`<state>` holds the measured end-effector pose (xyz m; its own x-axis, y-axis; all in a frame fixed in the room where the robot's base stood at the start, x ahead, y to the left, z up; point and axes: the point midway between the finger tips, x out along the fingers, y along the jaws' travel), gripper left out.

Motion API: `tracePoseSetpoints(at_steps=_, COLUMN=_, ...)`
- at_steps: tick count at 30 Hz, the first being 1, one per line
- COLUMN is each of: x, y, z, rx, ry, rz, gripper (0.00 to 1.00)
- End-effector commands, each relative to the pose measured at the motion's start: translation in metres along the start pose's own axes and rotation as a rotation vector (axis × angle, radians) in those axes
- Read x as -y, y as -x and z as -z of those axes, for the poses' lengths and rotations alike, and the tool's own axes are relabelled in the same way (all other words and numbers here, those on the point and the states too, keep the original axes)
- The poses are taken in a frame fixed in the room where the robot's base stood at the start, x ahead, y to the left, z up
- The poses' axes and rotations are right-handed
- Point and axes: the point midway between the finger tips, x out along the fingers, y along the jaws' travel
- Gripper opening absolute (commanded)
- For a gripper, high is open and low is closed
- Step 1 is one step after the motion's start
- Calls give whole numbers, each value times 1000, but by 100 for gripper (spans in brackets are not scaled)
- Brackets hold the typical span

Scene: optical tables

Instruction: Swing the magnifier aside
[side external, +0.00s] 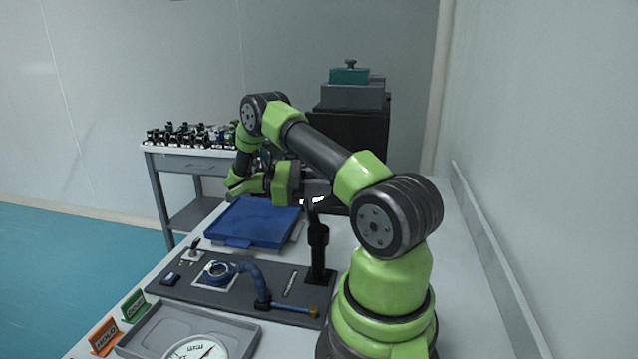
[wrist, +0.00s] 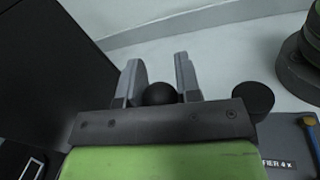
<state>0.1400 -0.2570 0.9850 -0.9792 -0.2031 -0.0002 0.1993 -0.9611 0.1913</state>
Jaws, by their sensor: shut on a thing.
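My gripper (wrist: 160,75) has its two fingers either side of a round black knob (wrist: 159,94) and is shut on it. In the side view my gripper (side external: 318,190) is at the top of a black upright post (side external: 318,252), which stands on the right end of a dark grey board. A black round cap (wrist: 253,98) shows right of the fingers in the wrist view, beside a label partly reading "FIER 4x" (wrist: 278,163). The magnifier's lens cannot be made out; the gripper and arm cover much of that area.
A blue tray (side external: 262,222) lies behind. A grey tray with a dial (side external: 200,347) is in front. A black cabinet (side external: 355,135) stands behind.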

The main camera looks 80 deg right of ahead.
Motion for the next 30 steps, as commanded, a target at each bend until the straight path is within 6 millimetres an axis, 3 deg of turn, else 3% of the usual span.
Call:
tracePoseSetpoints(at_steps=4, x=0, y=0, z=0, rx=1, ry=-2, rz=2, gripper=0)
tracePoseSetpoints(at_steps=5, x=0, y=0, z=0, rx=1, ry=-2, rz=1, gripper=36)
tracePoseSetpoints(at_steps=8, x=0, y=0, z=0, rx=0, ry=-1, rz=1, gripper=56)
tracePoseSetpoints(at_steps=20, x=1, y=5, z=-1, rx=-9, ry=1, rz=-56, gripper=56)
tracePoseSetpoints(at_steps=30, x=11, y=42, z=-3, rx=-98, ry=6, rz=-517, gripper=56)
